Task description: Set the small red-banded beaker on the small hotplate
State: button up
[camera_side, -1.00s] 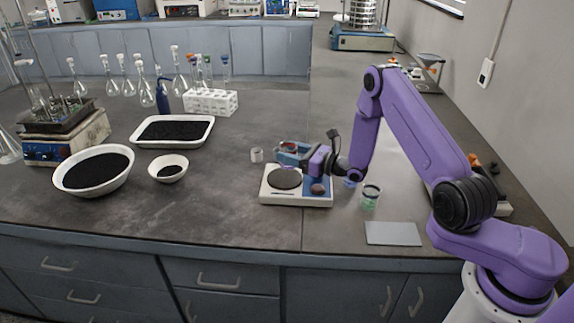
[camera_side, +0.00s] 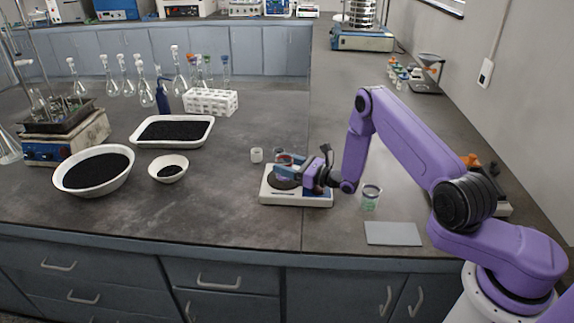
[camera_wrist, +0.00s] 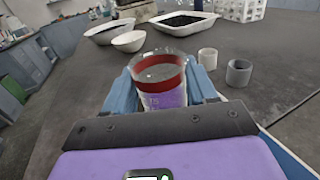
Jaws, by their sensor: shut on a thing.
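The small red-banded beaker (camera_wrist: 160,85) is upright between the two blue fingers of my gripper (camera_wrist: 163,92) in the wrist view, with the red band near its top. In the side view my gripper (camera_side: 287,165) is shut on the beaker (camera_side: 283,157), over the left part of the small hotplate (camera_side: 318,200). The hotplate has a white body and a dark round plate (camera_side: 283,184), partly covered by the beaker and fingers. I cannot tell whether the beaker's base touches the plate.
A white cup (camera_side: 256,155) stands just behind and left of the hotplate. A clear beaker with green marks (camera_side: 370,198) stands to its right, behind a flat grey pad (camera_side: 393,233). Bowls and a tray (camera_side: 140,143) of black grains are further left. The bench in front is clear.

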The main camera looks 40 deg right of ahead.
aim_at(292, 166)
jog(key=shift+f, duration=0.2)
jog(key=shift+s+f, duration=0.1)
jog(key=shift+f, duration=0.35)
jog(key=o, duration=1.1)
jog(key=shift+r, duration=0.1)
jog(key=shift+d+r, duration=0.1)
jog(key=shift+r, duration=0.15)
jog(key=shift+s+d+r, duration=0.15)
jog(key=shift+s, duration=0.05)
jog(key=v, duration=0.6)
jog(key=shift+s+r, duration=0.15)
jog(key=shift+s, duration=0.25)
